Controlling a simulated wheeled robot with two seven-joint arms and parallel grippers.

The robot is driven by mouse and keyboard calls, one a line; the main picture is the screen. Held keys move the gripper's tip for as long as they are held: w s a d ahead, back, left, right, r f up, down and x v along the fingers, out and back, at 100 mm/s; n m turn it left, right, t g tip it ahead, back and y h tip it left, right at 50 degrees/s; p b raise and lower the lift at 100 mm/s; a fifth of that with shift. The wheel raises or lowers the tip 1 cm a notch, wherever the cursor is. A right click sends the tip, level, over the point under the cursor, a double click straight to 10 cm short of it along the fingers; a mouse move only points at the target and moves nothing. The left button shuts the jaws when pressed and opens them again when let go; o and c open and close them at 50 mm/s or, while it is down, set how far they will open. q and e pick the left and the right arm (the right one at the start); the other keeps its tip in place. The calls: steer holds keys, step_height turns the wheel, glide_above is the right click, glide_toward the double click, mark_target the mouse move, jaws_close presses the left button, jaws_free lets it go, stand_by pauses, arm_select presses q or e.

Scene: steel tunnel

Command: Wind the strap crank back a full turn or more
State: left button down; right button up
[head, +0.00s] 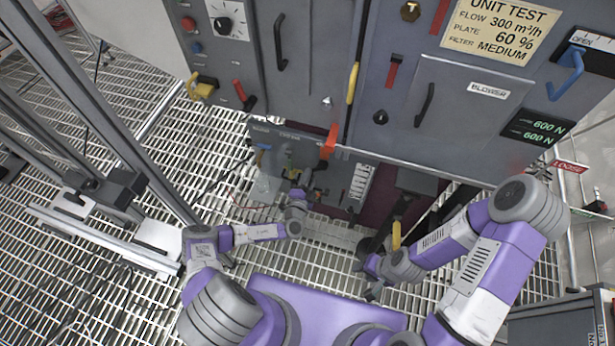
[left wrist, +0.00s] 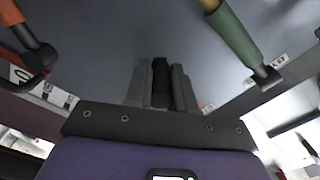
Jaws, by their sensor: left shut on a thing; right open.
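My left gripper (head: 297,190) reaches down to a low grey panel (head: 300,143) under the main cabinet. In the left wrist view my left gripper (left wrist: 160,82) is shut on a narrow dark bar (left wrist: 160,75) between its fingers. I cannot tell whether this bar is the crank's handle; the rest of it is hidden. A green handle with a yellow end (left wrist: 235,38) is at the upper right of that view, and an orange handle (left wrist: 18,28) is at the upper left. My right gripper (head: 372,292) is open, low at the right, apart from the panel.
A display (head: 538,127) reads 600 N on two lines, above a red LOOSE tag (head: 571,166). The blower door (head: 450,105) and a lever marked OPEN (head: 566,75) are higher on the cabinet. A metal frame (head: 100,140) stands left. Grating floor (head: 90,245) lies below.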

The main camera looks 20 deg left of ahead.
arm_select(q)
steer(key=shift+d+f+n, duration=0.3)
steer(key=shift+f+n, duration=0.05)
steer(key=shift+n, duration=0.45)
steer(key=c, duration=1)
jaws_free()
steer(key=s+p, duration=0.2)
steer(key=s, duration=0.5)
steer(key=shift+s+a, duration=0.1)
steer(key=shift+s, duration=0.25)
